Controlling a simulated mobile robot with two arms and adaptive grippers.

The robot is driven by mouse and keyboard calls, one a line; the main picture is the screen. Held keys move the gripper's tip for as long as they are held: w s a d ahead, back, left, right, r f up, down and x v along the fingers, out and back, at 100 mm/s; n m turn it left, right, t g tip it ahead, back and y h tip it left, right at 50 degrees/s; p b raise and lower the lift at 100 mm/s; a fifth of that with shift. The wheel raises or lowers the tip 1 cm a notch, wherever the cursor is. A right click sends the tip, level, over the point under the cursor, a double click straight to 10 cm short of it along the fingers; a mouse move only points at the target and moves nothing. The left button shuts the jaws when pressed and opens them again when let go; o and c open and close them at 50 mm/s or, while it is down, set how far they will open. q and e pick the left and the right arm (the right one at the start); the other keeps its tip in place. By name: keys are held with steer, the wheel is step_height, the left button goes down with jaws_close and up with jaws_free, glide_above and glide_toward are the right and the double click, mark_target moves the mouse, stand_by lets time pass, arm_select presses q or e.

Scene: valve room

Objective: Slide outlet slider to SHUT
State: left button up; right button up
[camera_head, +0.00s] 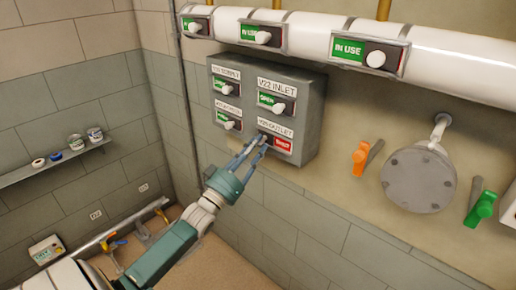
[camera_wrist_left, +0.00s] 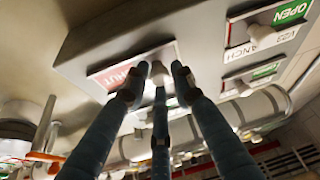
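The grey valve panel (camera_head: 309,118) carries several labelled sliders. The outlet slider is at its lower right, with a red SHUT field (camera_head: 282,144) showing to the right of my fingertips. In the left wrist view the red SHUT field (camera_wrist_left: 115,77) and the slider's pale knob (camera_wrist_left: 158,70) show. My left gripper (camera_head: 258,141) is at this slider, its fingers reaching up from below left. In the left wrist view its fingertips (camera_wrist_left: 159,77) stand around the knob, with gaps at the sides; firm contact cannot be seen. The knob is mostly hidden in the head view. My right gripper is out of view.
The V22 INLET slider (camera_head: 279,104) above and two sliders on the panel's left show green. A white pipe (camera_head: 452,62) with IN USE sliders runs above. A round grey flange (camera_head: 418,180) and orange handle (camera_head: 360,158) are to the right. A shelf (camera_head: 48,166) is far left.

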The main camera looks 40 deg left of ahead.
arm_select(q)
steer(key=shift+o, duration=1)
steer(key=shift+a+f, duration=0.2)
steer(key=shift+a, duration=0.15)
steer(key=v, duration=1.2)
steer(key=s+d+f+g+y, duration=0.1)
steer(key=s+f+g, duration=0.15)
steer(key=f, duration=1.05)
steer(key=s+d+f+g, duration=0.15)
steer(key=f+g, duration=0.25)
steer(key=f, duration=0.9)
steer(key=s+d+f+g+y, duration=0.1)
steer(key=s+f+g, duration=0.25)
steer(key=f, duration=0.95)
steer(key=s+d+f+m+g, duration=0.1)
steer(key=s+d+f+g, duration=0.2)
steer(key=s+d+f, duration=0.2)
steer(key=s+d+f+m+g+h, duration=0.1)
steer(key=s+d+f+g, duration=0.3)
steer(key=s+f, duration=0.8)
steer(key=s+d+f+m+g+h, duration=0.1)
steer(key=s+d+f+m+g, duration=0.2)
steer(key=s+d+f, duration=0.5)
steer(key=s+g, duration=0.1)
steer(key=s, duration=0.8)
steer(key=shift+d+f, duration=0.15)
steer(key=shift+f, duration=0.05)
